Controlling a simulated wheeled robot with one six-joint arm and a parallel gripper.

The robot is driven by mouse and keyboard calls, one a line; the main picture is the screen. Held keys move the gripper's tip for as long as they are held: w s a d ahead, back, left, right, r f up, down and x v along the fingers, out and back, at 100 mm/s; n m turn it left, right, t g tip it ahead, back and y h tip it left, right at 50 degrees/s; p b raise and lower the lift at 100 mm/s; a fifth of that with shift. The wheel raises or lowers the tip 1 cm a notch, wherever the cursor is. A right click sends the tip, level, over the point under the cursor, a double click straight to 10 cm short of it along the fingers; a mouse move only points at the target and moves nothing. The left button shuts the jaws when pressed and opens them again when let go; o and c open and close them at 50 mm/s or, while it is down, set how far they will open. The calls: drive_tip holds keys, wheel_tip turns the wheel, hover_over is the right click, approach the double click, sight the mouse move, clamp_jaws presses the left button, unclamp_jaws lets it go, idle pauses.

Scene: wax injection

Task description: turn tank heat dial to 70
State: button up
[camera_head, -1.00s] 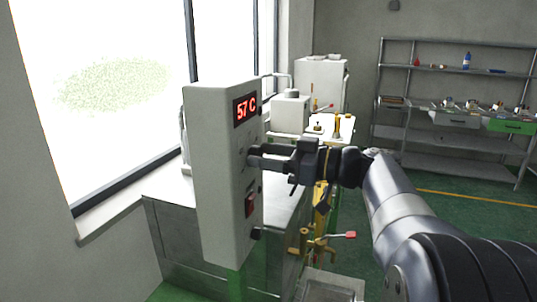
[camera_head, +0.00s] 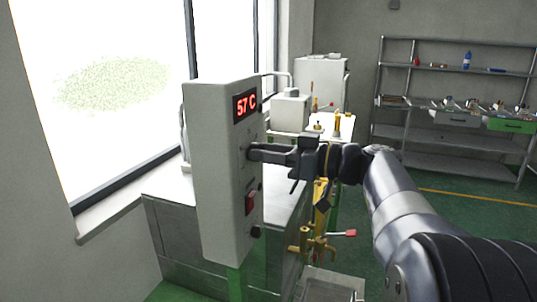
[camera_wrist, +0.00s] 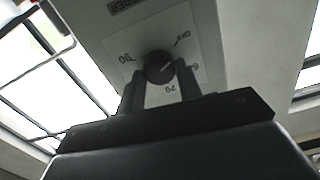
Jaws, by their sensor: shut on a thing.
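The heat dial (camera_wrist: 160,66) is a dark round knob on a pale scale plate (camera_wrist: 125,45) in the wrist view. A light pointer line on it slants toward the upper right. Numbers including 90 and 70 show around it, upside down. My gripper (camera_head: 254,151) is at the front of the grey control box (camera_head: 222,190) in the head view, its fingers shut on the dial. The fingers (camera_wrist: 160,82) flank the knob in the wrist view. The red display (camera_head: 245,106) reads 57 C. In the head view the fingers hide the dial.
A red switch (camera_head: 251,202) and a dark knob (camera_head: 256,231) sit below on the box face. Brass fittings and a red-tipped lever (camera_head: 343,233) stand below my arm. A window is on the left. A metal shelf (camera_head: 455,135) stands at the back right.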

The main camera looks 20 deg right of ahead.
drive_tip(key=shift+w+f+m+p, duration=0.15)
drive_tip(key=shift+m+p, duration=1.25)
drive_tip(key=shift+m, duration=4.3)
drive_tip(key=shift+s+f+m+p, duration=0.15)
drive_tip(key=shift+m+p, duration=1.25)
drive_tip(key=shift+m, duration=4.3)
drive_tip(key=shift+w, duration=0.1)
drive_tip(key=o, duration=1)
drive_tip(key=shift+c, duration=0.2)
drive_tip(key=shift+d, duration=0.15)
drive_tip(key=b+v, duration=0.2)
drive_tip(key=v, duration=0.8)
drive_tip(key=shift+s+d, duration=0.2)
drive_tip(key=shift+d, duration=0.05)
